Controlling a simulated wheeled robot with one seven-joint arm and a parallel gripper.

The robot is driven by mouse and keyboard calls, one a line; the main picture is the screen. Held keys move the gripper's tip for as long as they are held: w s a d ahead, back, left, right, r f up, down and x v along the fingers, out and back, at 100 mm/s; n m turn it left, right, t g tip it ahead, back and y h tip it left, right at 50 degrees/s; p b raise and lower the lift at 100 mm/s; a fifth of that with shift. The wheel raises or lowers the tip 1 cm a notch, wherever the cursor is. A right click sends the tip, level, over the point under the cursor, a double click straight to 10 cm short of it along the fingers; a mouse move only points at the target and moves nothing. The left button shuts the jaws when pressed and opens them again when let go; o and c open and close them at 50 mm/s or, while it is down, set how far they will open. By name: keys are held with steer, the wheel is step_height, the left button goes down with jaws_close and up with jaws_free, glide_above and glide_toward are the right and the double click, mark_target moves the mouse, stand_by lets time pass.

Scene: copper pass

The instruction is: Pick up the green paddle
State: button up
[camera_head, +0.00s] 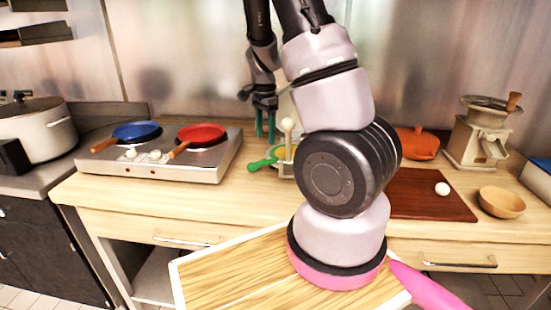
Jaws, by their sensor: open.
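The green paddle (259,164) lies on the wooden counter, just left of my arm. Its left end shows as a green loop, and a green strip runs right toward a pale object that my arm mostly hides. My gripper (265,133) points down above and behind the paddle in the picture, with its two teal fingertips apart. Nothing shows between the fingertips. The gap in depth between fingertips and paddle is hard to tell.
A stove with a blue pan (137,131) and a red pan (203,134) stands left. A white-knobbed upright item (288,125) is close to my gripper. A cutting board (430,198), a wooden bowl (502,202) and a grinder (480,135) are right.

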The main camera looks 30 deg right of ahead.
mark_target(266, 159)
step_height(266, 159, down, 8)
steer(key=shift+f, duration=0.15)
jaws_close()
stand_by(0.3)
